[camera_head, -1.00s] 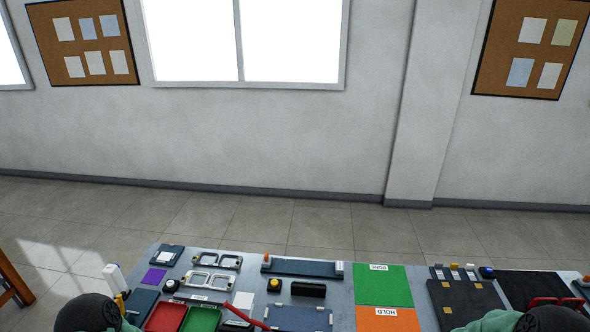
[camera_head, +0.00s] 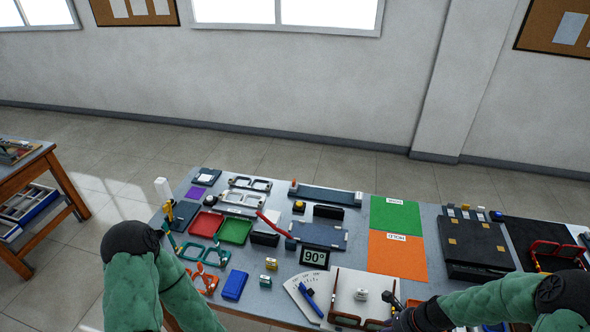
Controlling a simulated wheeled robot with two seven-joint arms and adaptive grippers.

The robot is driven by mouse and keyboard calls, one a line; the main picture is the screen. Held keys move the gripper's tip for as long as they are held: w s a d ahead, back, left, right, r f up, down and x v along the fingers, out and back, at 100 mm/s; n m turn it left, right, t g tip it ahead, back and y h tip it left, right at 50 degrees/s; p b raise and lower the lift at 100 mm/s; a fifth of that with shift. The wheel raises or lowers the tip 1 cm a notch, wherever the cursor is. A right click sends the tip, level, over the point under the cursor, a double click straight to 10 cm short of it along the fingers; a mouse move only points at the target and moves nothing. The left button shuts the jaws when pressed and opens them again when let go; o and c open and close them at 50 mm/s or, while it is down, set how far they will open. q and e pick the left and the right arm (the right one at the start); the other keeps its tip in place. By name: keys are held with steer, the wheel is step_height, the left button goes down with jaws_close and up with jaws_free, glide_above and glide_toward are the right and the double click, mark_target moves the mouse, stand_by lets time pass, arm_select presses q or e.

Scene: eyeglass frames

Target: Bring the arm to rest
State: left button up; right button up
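My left arm (camera_head: 140,290) comes in from the left and runs down out of the bottom edge. Its gripper is not in view. My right arm (camera_head: 490,305) reaches leftward from the right. The dark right gripper (camera_head: 402,320) is at the bottom edge beside a white board (camera_head: 358,291) with brown eyeglass frames (camera_head: 345,319) at its front. Its fingers are cut off or too small to read. Teal frames (camera_head: 205,253) and orange frames (camera_head: 204,280) lie at the front left. Red frames (camera_head: 553,250) lie on the dark mat at the right.
The work table (camera_head: 350,215) is crowded. Red (camera_head: 206,223) and green (camera_head: 236,231) trays, a display reading 90° (camera_head: 314,257), a blue block (camera_head: 234,285), a green DONE mat (camera_head: 396,216) and an orange HOLD mat (camera_head: 397,255) are on it. A wooden side table (camera_head: 40,200) stands left.

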arm_select(q)
step_height(320, 180, down, 11)
steer(key=b, duration=1)
steer(key=shift+w+b, duration=0.35)
arm_select(e)
steer(key=s+a+f+n, duration=0.3)
steer(key=a+f+n, duration=0.6)
steer(key=s+a+f+n+g, duration=0.1)
steer(key=s+a+f+n, duration=0.3)
steer(key=a+f+n, duration=0.4)
steer(key=shift+s+a+f+n+g, duration=0.2)
steer(key=shift+a+f+n+g, duration=0.15)
steer(key=shift+f+n, duration=0.95)
arm_select(q)
steer(key=shift+f, duration=0.1)
